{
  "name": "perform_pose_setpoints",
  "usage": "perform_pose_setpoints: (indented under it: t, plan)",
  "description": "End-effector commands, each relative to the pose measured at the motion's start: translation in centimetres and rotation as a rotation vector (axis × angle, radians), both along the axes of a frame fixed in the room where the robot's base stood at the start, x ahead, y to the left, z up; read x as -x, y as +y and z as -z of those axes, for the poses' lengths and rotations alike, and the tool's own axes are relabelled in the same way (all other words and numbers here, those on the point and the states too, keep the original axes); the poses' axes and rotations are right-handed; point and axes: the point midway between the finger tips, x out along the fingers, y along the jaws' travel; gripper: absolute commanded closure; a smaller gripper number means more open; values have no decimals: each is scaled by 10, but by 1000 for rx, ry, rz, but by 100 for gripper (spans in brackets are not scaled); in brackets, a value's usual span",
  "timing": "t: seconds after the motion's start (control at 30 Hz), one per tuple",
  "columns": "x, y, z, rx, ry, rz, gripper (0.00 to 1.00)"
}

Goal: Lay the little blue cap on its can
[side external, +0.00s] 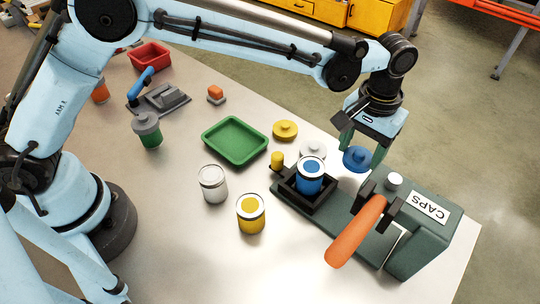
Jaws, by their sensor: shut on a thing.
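The little blue cap (357,160) is in my gripper (364,152), whose green fingers are shut on it. The gripper points down from the upper right, and the cap is up and to the right of the blue can. The blue can (309,185) stands upright in a black square holder on the green machine. Its blue top shows inside a pale rim, with no cap on it. The exact height of the cap above the surface is hard to tell from this one view.
A white cap (313,149) and a yellow cap (285,130) lie behind the holder. The machine's orange lever (357,231) and CAPS box (432,236) are at right. A white can (213,184), yellow can (251,214) and green tray (235,140) stand left.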

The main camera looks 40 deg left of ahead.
Motion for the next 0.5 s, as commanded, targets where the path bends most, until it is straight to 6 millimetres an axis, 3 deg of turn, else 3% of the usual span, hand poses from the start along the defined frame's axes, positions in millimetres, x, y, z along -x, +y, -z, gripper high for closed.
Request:
perform_pose_setpoints:
  t: [0.2, 0.37, 0.5]
  plan:
    - [0, 0, -40, 0, 0, 0, 65]
    - [3, 1, -56, 0, 0, 0, 65]
    - [16, 6, -70, 0, 0, 1, 65]
